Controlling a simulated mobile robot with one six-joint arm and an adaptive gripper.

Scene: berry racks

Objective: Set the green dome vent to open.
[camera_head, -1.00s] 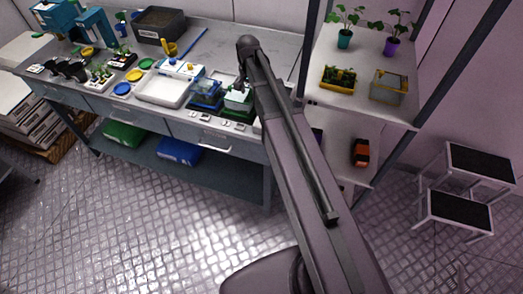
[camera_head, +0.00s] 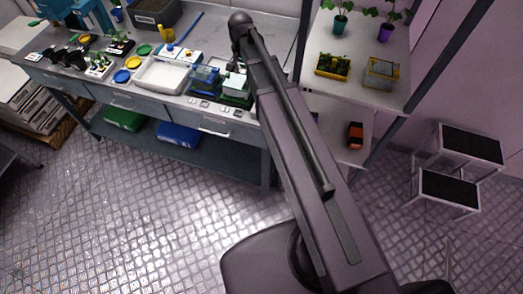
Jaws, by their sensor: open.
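The green dome (camera_head: 236,92) is a small clear-topped box with a green base near the bench's right front edge. It stands just right of a similar blue dome (camera_head: 205,80). My gripper (camera_head: 236,67) is small in this view, just above and behind the green dome, and partly hidden by my arm. It is open, with nothing seen in it. The green dome's vent is too small to make out, so its setting cannot be told. I cannot tell whether the gripper touches the dome.
A white tray (camera_head: 160,87) and a white box with yellow and blue parts (camera_head: 182,56) stand left of the domes. Small white labels (camera_head: 208,106) lie at the bench front. A shelf rack (camera_head: 346,84) with potted plants stands close on the right.

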